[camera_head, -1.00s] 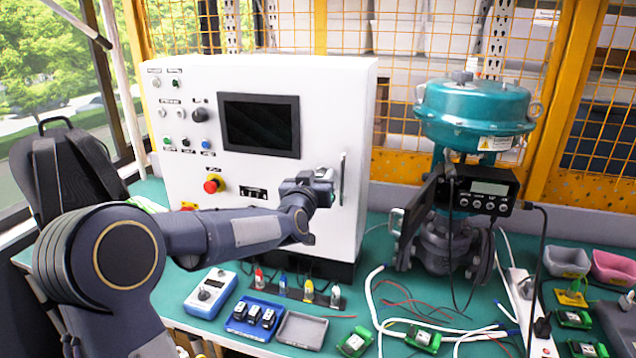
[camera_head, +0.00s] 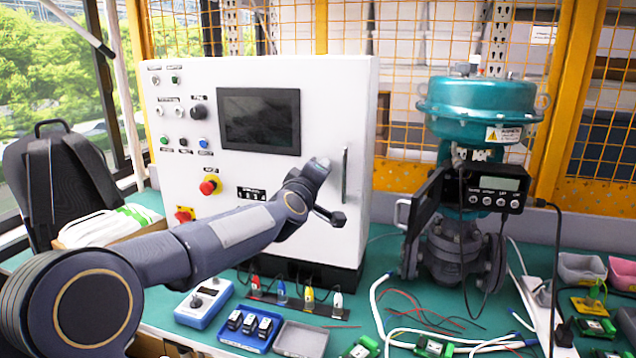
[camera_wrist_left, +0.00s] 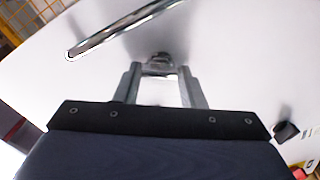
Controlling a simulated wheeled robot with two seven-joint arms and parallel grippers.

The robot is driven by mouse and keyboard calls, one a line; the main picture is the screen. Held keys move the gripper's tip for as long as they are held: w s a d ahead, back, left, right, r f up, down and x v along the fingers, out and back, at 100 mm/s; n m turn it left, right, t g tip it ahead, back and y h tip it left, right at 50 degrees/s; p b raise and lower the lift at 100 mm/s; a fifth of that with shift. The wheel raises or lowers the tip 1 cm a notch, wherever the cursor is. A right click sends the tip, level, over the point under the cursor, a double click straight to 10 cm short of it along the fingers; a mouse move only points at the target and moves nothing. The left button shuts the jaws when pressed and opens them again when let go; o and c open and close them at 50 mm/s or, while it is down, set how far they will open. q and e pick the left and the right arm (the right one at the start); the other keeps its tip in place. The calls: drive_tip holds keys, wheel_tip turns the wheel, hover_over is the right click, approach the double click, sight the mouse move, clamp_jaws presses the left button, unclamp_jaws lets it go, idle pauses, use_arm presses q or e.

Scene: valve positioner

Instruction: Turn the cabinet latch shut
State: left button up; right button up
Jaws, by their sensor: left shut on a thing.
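The white cabinet (camera_head: 330,130) stands on the bench, its front toward me and its door closed as far as I can see. My left gripper (camera_head: 322,164) is at the right part of its front, just left of the vertical door handle (camera_head: 345,175). In the left wrist view the gripper (camera_wrist_left: 158,76) is shut on the small chrome latch (camera_wrist_left: 158,60), with one finger on each side. The long chrome handle (camera_wrist_left: 120,28) runs slantwise beyond it. In the head view the hand hides the latch, so its angle is hard to tell. My right gripper is not in view.
A teal valve actuator (camera_head: 478,105) with a positioner box (camera_head: 495,190) stands right of the cabinet. Buttons and a red emergency stop (camera_head: 210,185) are on the cabinet's left front. Trays, connectors and cables crowd the bench before it. A backpack (camera_head: 60,180) is at the left.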

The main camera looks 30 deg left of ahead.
use_arm(q)
drive_tip(key=shift+f+n+b, duration=0.15)
drive_tip(key=shift+n+b, duration=0.95)
drive_tip(key=shift+n, duration=1.9)
drive_tip(key=o, duration=1)
drive_tip(key=shift+s, duration=0.1)
drive_tip(key=v, duration=0.7)
drive_tip(key=shift+s, duration=0.3)
